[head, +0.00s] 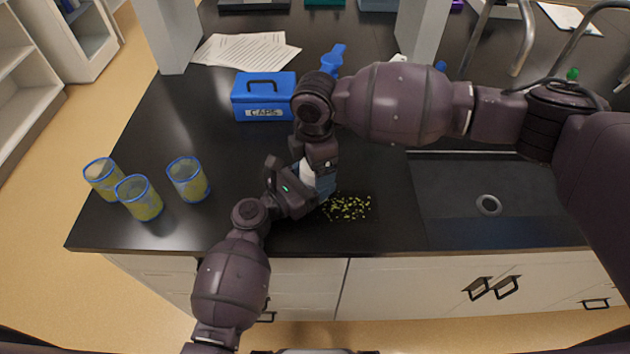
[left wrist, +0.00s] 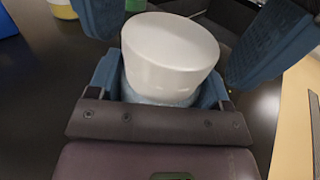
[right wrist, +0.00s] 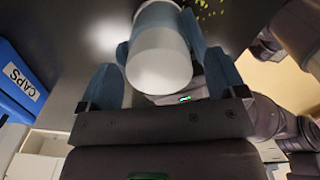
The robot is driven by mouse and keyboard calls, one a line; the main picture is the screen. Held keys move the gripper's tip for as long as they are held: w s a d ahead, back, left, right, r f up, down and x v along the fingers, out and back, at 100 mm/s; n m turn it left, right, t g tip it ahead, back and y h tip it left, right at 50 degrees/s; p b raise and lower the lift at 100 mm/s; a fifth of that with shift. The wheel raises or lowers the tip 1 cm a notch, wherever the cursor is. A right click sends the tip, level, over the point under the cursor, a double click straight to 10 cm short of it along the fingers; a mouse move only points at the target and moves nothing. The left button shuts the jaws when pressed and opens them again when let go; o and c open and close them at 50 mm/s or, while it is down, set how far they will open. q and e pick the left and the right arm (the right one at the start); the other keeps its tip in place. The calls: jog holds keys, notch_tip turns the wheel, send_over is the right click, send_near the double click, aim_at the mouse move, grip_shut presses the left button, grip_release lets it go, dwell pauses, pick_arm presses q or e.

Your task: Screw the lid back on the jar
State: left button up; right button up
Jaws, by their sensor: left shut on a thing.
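A white lid (left wrist: 170,50) sits on a pale, translucent jar (left wrist: 158,98), looking slightly tilted in the left wrist view. The lid shows also in the right wrist view (right wrist: 160,62). My left gripper (left wrist: 160,88) is shut on the jar's body, its blue fingers on both sides below the lid. My right gripper (right wrist: 163,80) is open, with its blue fingers on either side of the lid and seemingly apart from it. In the head view both grippers meet over the counter and largely hide the jar and lid (head: 307,174). The lid's seating on the thread is hidden.
A blue box marked CAPS (head: 262,97) stands behind the grippers. Several yellow-filled cups (head: 187,180) stand at the left. Yellow bits lie on a dark patch (head: 347,208) just right of the grippers. A sink (head: 485,190) is at the right, papers (head: 245,50) at the back.

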jog(key=shift+r, duration=0.1)
jog(key=shift+r, duration=2.2)
jog(key=shift+r, duration=0.1)
notch_tip(320, 180, up, 2)
jog(key=n, duration=0.2)
jog(key=shift+w+n, duration=0.1)
jog(key=shift+n, duration=0.3)
jog(key=shift+r+n, duration=0.65)
jog(key=shift+n, duration=0.25)
jog(key=shift+f, duration=4.05)
